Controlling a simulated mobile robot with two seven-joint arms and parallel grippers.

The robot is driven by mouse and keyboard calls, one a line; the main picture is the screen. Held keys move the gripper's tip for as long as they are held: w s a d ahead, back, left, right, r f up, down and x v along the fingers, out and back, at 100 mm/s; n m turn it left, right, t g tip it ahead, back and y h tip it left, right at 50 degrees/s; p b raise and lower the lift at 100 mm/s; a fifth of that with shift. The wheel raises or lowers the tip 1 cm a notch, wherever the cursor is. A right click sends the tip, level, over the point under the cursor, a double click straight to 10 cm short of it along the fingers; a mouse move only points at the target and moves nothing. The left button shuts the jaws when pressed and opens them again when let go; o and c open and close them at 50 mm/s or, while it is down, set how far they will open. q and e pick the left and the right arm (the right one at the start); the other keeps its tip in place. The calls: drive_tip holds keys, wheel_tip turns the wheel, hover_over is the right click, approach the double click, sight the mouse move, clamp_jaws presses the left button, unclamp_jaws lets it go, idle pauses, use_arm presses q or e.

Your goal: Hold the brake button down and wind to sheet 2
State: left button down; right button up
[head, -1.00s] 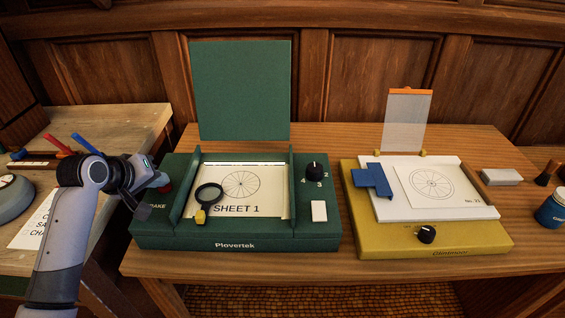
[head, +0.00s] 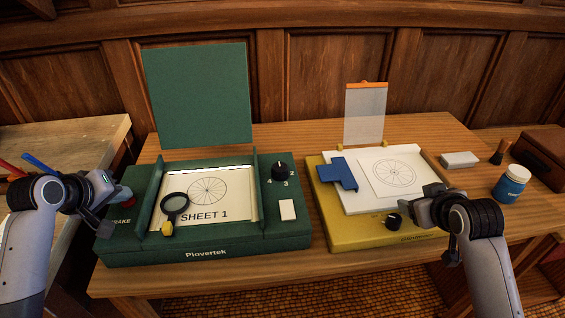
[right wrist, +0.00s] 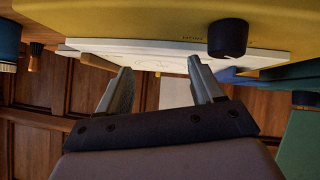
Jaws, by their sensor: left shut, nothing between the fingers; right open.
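The green Plovertek board (head: 280,233) stands on the table at left of centre. A sheet marked SHEET 1 (head: 215,198) shows in its window. Its dark dial (head: 280,171), with numbers 2, 3 and 4 visible, is at the right. The red brake button (head: 125,201) is at its left edge, partly hidden by my left gripper (head: 117,194). That gripper is shut and empty at the button; whether the button is down I cannot tell. My right gripper (head: 422,205) is open and empty by the yellow board's front right; it also shows in the right wrist view (right wrist: 158,75).
The yellow board (head: 340,235) carries a white plate, a blue slider (head: 338,173) and a dark knob (head: 394,221); the knob also shows in the right wrist view (right wrist: 228,38). A magnifier (head: 174,207) lies over the sheet. A blue jar (head: 511,187) stands at right.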

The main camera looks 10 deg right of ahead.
sight(281, 166)
drive_tip(key=w+a+r, duration=0.1)
drive_tip(key=w+a, duration=0.1)
drive_tip(key=w+a+n+y, duration=0.1)
drive_tip(key=w+a, duration=0.1)
drive_tip(key=w, duration=0.1)
drive_tip(key=w+a+r+n+y, duration=0.1)
drive_tip(key=w+a, duration=0.1)
drive_tip(key=shift+w+a+r, duration=0.1)
drive_tip(key=shift+w+r, duration=0.25)
drive_tip(key=w+a+r+n+y, duration=0.1)
drive_tip(key=w+a, duration=0.1)
drive_tip(key=a, duration=0.1)
drive_tip(key=w+a+r+n+y, duration=0.1)
drive_tip(key=w+a+r, duration=0.1)
drive_tip(key=a, duration=0.1)
drive_tip(key=w+a+r+n+y, duration=0.1)
drive_tip(key=w+a+r, duration=0.1)
drive_tip(key=a, duration=0.1)
drive_tip(key=shift+w+n+g, duration=0.3)
drive_tip(key=shift+n+g, duration=0.1)
drive_tip(key=s+a+r+n+g+y, duration=0.1)
drive_tip(key=a+r+n+g, duration=0.4)
drive_tip(key=a+n+g, duration=0.1)
drive_tip(key=a+g, duration=0.1)
drive_tip(key=a, duration=0.1)
drive_tip(key=shift+s+a+r+g, duration=0.3)
drive_tip(key=shift+a, duration=0.05)
drive_tip(key=x, duration=1.2)
drive_tip(key=shift+w, duration=0.1)
drive_tip(key=c, duration=1)
